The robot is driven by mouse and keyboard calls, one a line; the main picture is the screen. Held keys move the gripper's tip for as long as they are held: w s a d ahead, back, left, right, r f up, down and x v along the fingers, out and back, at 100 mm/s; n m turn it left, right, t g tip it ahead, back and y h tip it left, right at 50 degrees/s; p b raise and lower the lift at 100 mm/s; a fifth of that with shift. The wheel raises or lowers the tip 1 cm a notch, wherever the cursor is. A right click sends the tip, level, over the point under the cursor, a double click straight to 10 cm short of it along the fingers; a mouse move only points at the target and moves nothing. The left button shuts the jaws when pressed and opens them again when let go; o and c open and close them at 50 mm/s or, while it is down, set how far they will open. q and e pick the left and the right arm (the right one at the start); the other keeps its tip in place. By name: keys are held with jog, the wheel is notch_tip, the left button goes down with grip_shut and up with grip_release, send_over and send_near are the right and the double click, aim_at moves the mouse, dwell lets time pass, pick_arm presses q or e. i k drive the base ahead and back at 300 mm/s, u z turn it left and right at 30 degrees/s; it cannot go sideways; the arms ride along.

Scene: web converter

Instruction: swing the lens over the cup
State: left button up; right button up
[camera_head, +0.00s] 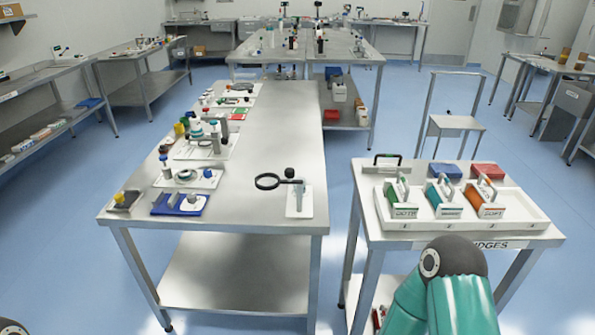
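The lens (268,181) is a black ring on a short arm. It reaches left from a dark post on a white base plate (299,204), near the front right of the steel table. Bare table lies under the ring. I cannot tell for sure which thing is the cup; a small whitish round item (193,197) sits on a blue tray (166,208), left of the lens and apart from it. Neither gripper is in view. Only a teal link of my arm shows at the bottom right, and a dark bit at the bottom left corner.
The steel table (265,135) is clear along its middle and right. Small parts and trays line its left side. A cart on the right carries a white tray (512,223) with several labelled, handled cartridges. Blue floor (343,185) shows between table and cart.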

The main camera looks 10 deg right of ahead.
aim_at(289, 172)
jog(key=z, duration=0.1)
jog(key=i, duration=1)
jog(key=u, duration=0.1)
